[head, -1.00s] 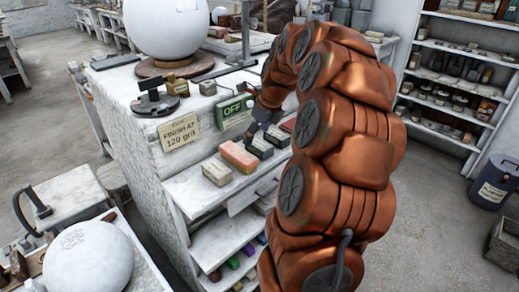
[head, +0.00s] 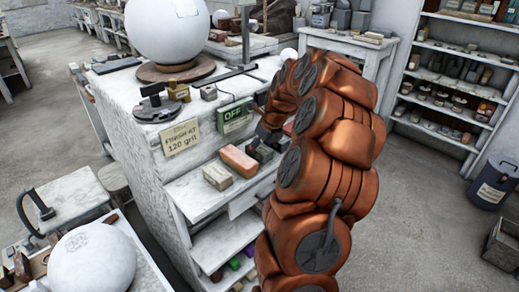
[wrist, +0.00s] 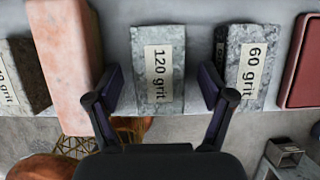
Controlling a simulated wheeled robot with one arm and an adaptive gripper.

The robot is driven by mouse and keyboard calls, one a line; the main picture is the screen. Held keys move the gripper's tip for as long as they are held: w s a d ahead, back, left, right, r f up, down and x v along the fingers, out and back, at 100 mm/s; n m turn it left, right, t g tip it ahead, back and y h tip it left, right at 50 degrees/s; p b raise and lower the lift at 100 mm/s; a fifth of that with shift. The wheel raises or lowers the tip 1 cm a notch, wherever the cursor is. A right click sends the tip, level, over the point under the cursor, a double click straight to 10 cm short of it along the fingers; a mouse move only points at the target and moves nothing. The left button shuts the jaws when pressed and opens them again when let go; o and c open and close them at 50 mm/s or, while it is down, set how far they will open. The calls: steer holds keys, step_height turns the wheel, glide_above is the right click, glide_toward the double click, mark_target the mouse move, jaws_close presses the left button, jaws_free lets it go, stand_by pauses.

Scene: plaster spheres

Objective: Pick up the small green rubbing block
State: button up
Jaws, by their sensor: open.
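A small grey-green block labelled "120 grit" (wrist: 158,62) lies on the shelf, centred in the wrist view. In the head view, a dark greenish block (head: 262,153) shows beside the pink block, partly behind my arm. My gripper (wrist: 160,85) is open, one finger at each side of the 120 grit block's near end; no contact can be made out. In the head view my gripper (head: 264,134) is just above the shelf, mostly hidden by my arm. A vivid green piece (head: 233,264) also lies on the lower shelf.
A long pink block (wrist: 66,55) is close left of my left finger. A grey "60 grit" block (wrist: 247,62) is close right of my right finger. A red block (wrist: 303,62) lies farther right. A pale block (head: 217,177) is at the shelf's left. The cabinet's vertical face rises behind.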

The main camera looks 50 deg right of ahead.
steer(key=shift+w+f, duration=0.1)
steer(key=shift+f, duration=0.05)
steer(key=shift+c, duration=0.3)
jaws_close()
stand_by(0.3)
